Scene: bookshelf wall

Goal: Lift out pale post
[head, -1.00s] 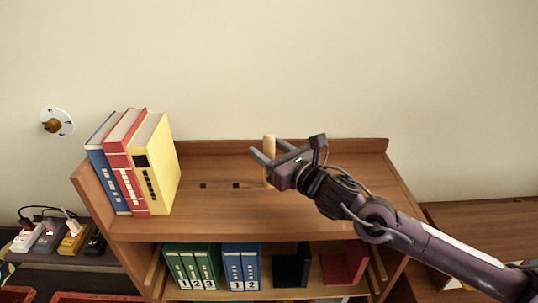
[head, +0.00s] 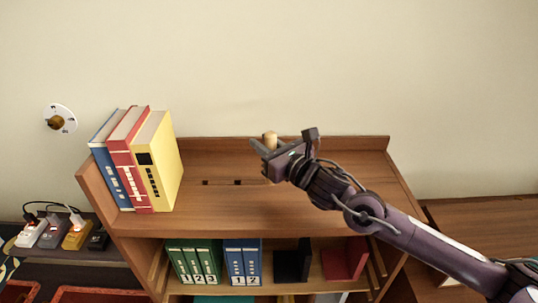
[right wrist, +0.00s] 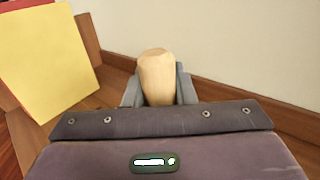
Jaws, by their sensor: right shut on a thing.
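In the right wrist view the post (right wrist: 157,78) stands between the two grey fingers (right wrist: 158,90). The post's lower end is hidden by the gripper, so I cannot tell whether it is still seated in the shelf. My left gripper is not in view.
Blue, red and yellow books (head: 159,160) lean at the shelf's left end. Green binders (head: 192,262), blue binders (head: 242,262) and bookends stand below. The top shelf's middle is clear.

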